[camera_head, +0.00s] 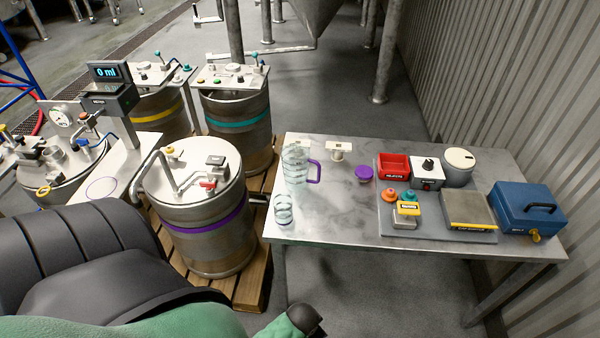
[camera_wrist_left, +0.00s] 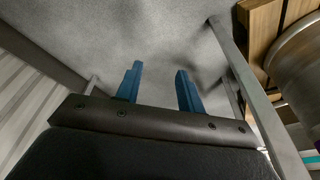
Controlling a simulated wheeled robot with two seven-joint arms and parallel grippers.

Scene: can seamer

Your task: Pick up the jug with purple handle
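A clear jug with a purple handle (camera_head: 296,165) stands upright at the left part of the metal table (camera_head: 345,225). Its handle (camera_head: 314,172) points right. A smaller clear cup (camera_head: 283,209) stands in front of it, near the table's left front corner. In the left wrist view my left gripper (camera_wrist_left: 157,85) has two blue fingers apart with nothing between them; it faces the grey floor. In the head view large dark and green arm parts of mine fill the lower left, and no gripper fingers show. My right gripper is not seen.
A purple lid (camera_head: 363,173) and a small white-topped item (camera_head: 338,151) lie right of the jug. Steel kegs (camera_head: 205,215) stand left on a wooden pallet (camera_head: 250,285).

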